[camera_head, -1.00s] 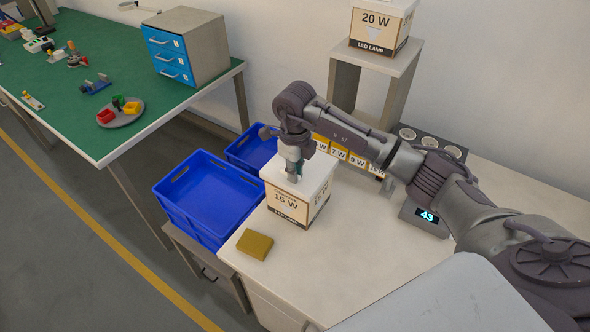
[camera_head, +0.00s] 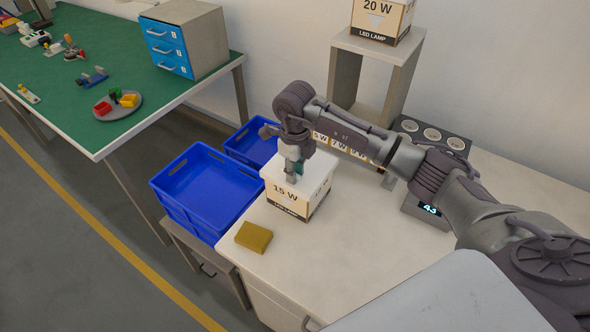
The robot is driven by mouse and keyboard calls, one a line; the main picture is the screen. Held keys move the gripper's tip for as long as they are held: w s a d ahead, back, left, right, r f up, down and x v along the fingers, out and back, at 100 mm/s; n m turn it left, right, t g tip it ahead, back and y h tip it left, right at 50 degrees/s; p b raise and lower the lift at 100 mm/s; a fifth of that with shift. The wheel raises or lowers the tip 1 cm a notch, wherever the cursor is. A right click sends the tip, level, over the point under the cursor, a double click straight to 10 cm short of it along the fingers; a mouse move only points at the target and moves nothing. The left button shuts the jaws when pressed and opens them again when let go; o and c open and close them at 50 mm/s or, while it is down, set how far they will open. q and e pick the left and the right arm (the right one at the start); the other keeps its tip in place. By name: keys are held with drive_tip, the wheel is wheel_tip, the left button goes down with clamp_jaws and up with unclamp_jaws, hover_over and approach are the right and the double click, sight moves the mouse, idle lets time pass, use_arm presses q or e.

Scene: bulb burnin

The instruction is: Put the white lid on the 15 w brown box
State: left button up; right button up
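The 15 W brown box (camera_head: 289,202) stands on the pale worktop, with its label facing me. The white lid (camera_head: 315,170) sits over the box top and looks roughly level. Its rim covers the upper edge of the box front. My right gripper (camera_head: 293,177) points down at the middle of the lid and appears shut on it. The fingertips are small here, and the part of the lid between them is hidden. My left gripper is not in view.
A yellow-brown block (camera_head: 253,237) lies in front of the box. Blue bins (camera_head: 205,190) stand to the left. A 20 W box (camera_head: 381,20) sits on a shelf (camera_head: 378,44) behind. A display reading 43 (camera_head: 430,210) is at right.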

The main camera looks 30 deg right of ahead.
drive_tip(key=shift+o, duration=0.7)
drive_tip(key=shift+r, duration=0.1)
wheel_tip(320, 180, up, 12)
idle(0.8)
